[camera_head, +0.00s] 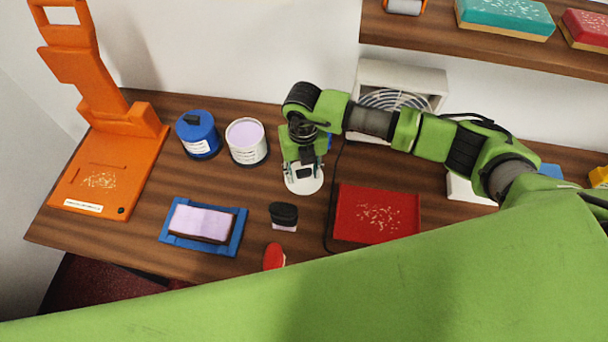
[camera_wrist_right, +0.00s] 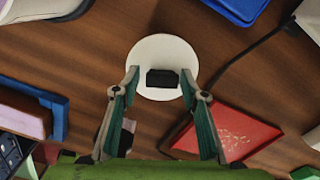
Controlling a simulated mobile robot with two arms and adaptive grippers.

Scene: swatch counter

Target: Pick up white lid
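The white lid (camera_head: 305,188) is a round disc with a black knob, lying on the wooden counter left of the red tray (camera_head: 352,226). My right gripper (camera_head: 303,168) is above it, pointing down, and hides part of it in the head view. In the right wrist view, the white lid (camera_wrist_right: 165,48) shows almost whole, with the fingers of my right gripper (camera_wrist_right: 160,80) spread apart at its left and right sides. The knob appears between the fingertips. Nothing is held. Whether the fingers touch the lid cannot be told. My left gripper is not in view.
An open tin with pale lilac contents (camera_head: 247,143) and a blue tin (camera_head: 198,135) stand left of the lid. A black-topped stamp (camera_head: 284,217) and a blue tray with a lilac block (camera_head: 236,240) lie nearer. A heater (camera_head: 425,78) stands behind; a shelf (camera_head: 480,45) overhangs at right.

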